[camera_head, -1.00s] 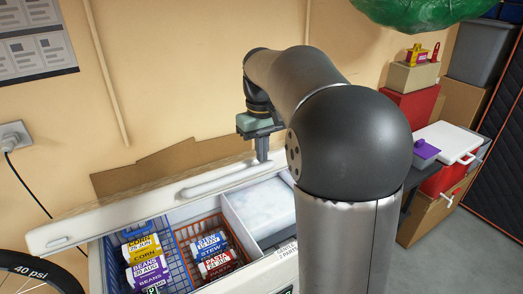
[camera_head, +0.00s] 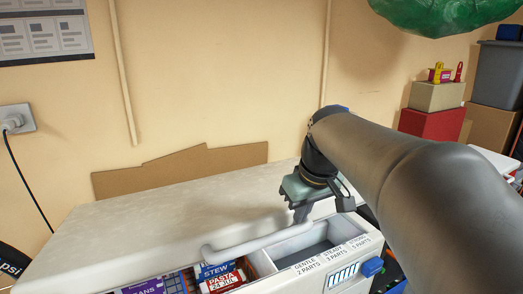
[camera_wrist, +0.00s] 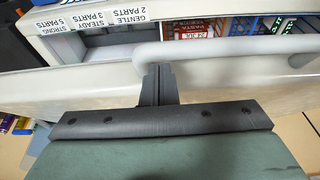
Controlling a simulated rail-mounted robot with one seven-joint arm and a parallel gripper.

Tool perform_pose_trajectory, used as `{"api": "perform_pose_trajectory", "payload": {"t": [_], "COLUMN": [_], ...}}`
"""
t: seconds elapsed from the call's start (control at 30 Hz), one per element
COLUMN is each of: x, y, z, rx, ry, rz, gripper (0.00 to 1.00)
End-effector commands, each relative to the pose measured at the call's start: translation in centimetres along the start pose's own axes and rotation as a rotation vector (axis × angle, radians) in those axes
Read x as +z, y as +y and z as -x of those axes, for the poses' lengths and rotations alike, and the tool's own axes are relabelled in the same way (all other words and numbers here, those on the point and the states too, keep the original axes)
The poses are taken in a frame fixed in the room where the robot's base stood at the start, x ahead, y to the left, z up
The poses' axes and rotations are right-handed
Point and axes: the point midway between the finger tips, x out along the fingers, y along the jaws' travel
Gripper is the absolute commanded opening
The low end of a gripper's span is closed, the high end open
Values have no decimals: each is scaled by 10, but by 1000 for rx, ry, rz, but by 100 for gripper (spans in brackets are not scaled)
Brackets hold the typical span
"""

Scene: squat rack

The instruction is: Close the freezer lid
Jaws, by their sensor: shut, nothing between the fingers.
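The white freezer lid (camera_head: 150,220) is tilted partly open, with its broad top face showing. Its front edge stands above the freezer (camera_head: 310,280), leaving a gap through which contents show. A pale bar handle (camera_head: 245,240) runs along the lid near its front edge; it also crosses the wrist view (camera_wrist: 225,50). My gripper (camera_head: 300,215) is shut and empty, pointing down at the lid near the handle's right end. In the wrist view its fingertips (camera_wrist: 157,70) lie over the lid beside the handle. Exact contact cannot be told.
Labelled food packs, including a red pasta pack (camera_head: 222,280), sit inside the freezer. A blue knob (camera_head: 372,267) is on its front panel at right. Cardboard (camera_head: 180,168) leans on the wall behind. Boxes and a red crate (camera_head: 432,122) stand at the right.

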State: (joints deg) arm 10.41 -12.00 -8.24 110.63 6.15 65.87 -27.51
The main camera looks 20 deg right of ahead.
Motion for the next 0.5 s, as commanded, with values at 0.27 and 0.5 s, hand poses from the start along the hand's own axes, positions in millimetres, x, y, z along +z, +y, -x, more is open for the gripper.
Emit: {"api": "perform_pose_trajectory", "payload": {"t": [0.27, 0.5], "x": [22, 22], "y": [0, 0], "z": [-27, -25], "rx": [0, 0], "ry": [54, 58], "rz": [0, 0], "gripper": [0, 0]}}
